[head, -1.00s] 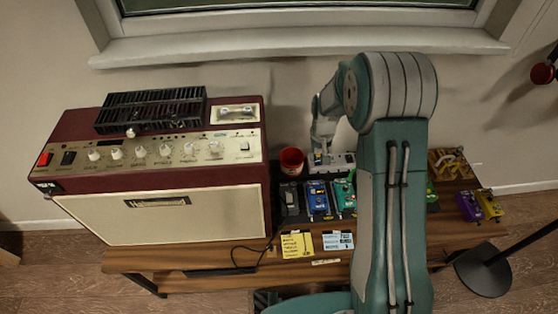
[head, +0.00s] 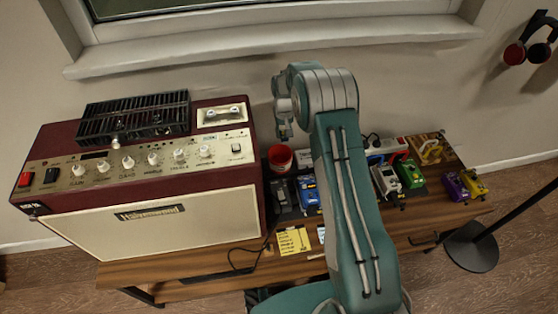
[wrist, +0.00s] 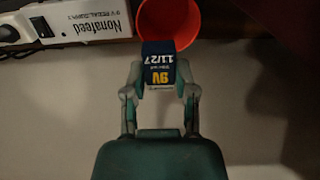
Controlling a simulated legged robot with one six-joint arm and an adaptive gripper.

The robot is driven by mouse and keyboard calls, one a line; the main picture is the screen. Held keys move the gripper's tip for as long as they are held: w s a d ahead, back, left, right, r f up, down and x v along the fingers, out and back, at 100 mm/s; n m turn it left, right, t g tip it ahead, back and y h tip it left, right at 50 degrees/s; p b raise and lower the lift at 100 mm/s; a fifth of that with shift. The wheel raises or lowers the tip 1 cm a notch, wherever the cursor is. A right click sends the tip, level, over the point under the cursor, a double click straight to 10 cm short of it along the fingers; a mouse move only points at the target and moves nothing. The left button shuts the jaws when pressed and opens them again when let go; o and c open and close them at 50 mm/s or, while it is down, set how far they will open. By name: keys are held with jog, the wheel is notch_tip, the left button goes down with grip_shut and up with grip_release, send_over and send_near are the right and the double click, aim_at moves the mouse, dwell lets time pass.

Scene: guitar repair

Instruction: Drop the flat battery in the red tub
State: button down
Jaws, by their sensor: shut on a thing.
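The flat battery (wrist: 158,62) is a dark block with a yellow "9V" and "11/27" on its label. My gripper (wrist: 158,80) is shut on it in the wrist view, one finger on each side. The red tub (wrist: 150,14) is just beyond, and the battery's far end overlaps its near rim in that picture. In the head view the tub (head: 280,158) stands on the bench beside the amplifier. My gripper (head: 285,132) is raised just above and behind it there. The battery is too small to make out in the head view.
A burgundy amplifier (head: 150,205) stands left of the tub. Pedals, including a blue one (head: 308,190) and a green one (head: 410,173), sit to the right. A white "Nonafeed" power unit (wrist: 75,27) lies left of the tub in the wrist view.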

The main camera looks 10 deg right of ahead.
jog(key=f, duration=0.3)
jog(key=shift+d+f, duration=0.4)
jog(key=shift+a+f, duration=0.1)
jog(key=shift+f, duration=0.15)
jog(key=shift+a, duration=0.1)
jog(key=shift+c, duration=1.6)
grip_release()
notch_tip(320, 180, up, 12)
jog(key=shift+f, duration=0.1)
